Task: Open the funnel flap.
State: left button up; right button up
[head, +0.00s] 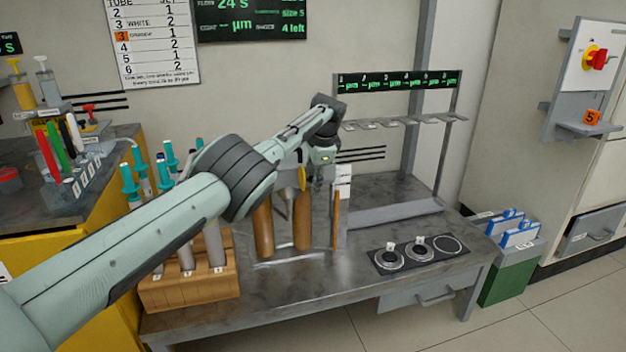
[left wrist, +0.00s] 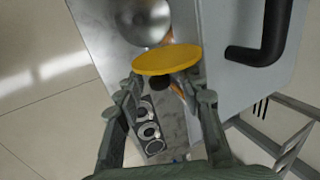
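The funnel flap is a yellow disc (left wrist: 167,60) in the left wrist view, lying just ahead of my left gripper's fingertips. A small yellow part of it (head: 301,178) shows in the head view. The shiny metal funnel (left wrist: 143,20) is beyond the disc; its grey cone (head: 286,194) shows partly behind my arm in the head view. My left gripper (left wrist: 168,91) is open, its two fingers spread apart with the disc's edge near their tips. I cannot tell whether they touch it. My right gripper is not in view.
A black handle (left wrist: 262,45) sits to the right of the funnel in the left wrist view. A wooden block (head: 190,287) holds tubes at left. A black plate with ring seats (head: 418,252) lies at right.

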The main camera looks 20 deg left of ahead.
pick_arm(q)
jog(key=v, duration=1.2)
jog(key=shift+f, duration=0.1)
